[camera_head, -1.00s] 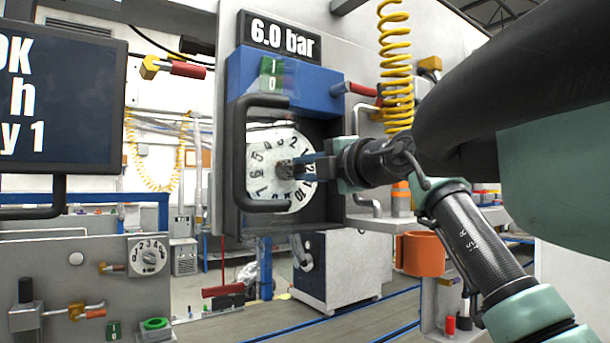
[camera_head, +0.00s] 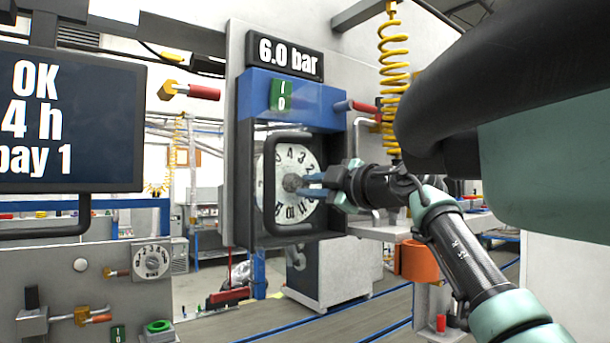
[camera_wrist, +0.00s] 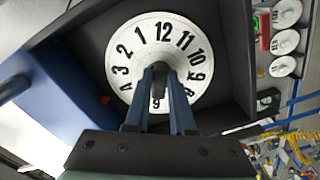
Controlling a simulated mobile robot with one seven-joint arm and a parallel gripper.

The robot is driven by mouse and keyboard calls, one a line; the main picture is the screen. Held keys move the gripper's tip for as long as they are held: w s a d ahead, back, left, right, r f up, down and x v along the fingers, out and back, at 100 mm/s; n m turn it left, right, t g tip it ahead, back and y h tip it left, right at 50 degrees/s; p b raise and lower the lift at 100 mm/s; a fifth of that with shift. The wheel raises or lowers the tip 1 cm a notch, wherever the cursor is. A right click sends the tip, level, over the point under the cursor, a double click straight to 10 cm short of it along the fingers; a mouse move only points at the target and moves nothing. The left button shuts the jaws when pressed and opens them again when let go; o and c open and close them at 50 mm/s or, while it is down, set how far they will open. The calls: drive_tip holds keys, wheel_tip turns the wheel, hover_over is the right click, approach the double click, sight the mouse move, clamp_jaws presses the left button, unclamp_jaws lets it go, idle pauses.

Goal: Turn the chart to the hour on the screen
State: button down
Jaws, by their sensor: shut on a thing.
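The chart (camera_head: 285,167) is a round white disc with black hour numbers, set in a dark recess; it also shows in the wrist view (camera_wrist: 150,52). In the head view its 4 stands near the top, with the 3 just right of it. My gripper (camera_head: 306,186) reaches in from the right and is shut on the chart's central hub; its blue fingers (camera_wrist: 160,75) cover the hub and part of the lower disc in the wrist view. The screen (camera_head: 70,120) at the left reads "OK", "4 h" and "bay 1", partly cut off.
A dark bar handle (camera_head: 269,190) stands in front of the chart's left part. Above are a blue panel (camera_head: 325,95) with a green switch (camera_head: 283,95) and a "6.0 bar" display (camera_head: 288,57). A yellow coiled hose (camera_head: 395,70) hangs at right. A small dial (camera_head: 152,260) sits lower left.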

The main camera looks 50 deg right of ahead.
drive_tip(key=shift+a+r, duration=0.1)
drive_tip(key=shift+r, duration=0.1)
drive_tip(key=c, duration=0.8)
unclamp_jaws()
drive_tip(key=shift+w+f, duration=0.15)
drive_tip(key=shift+o, duration=0.2)
drive_tip(key=shift+s+p, duration=0.2)
drive_tip(key=shift+p, duration=0.2)
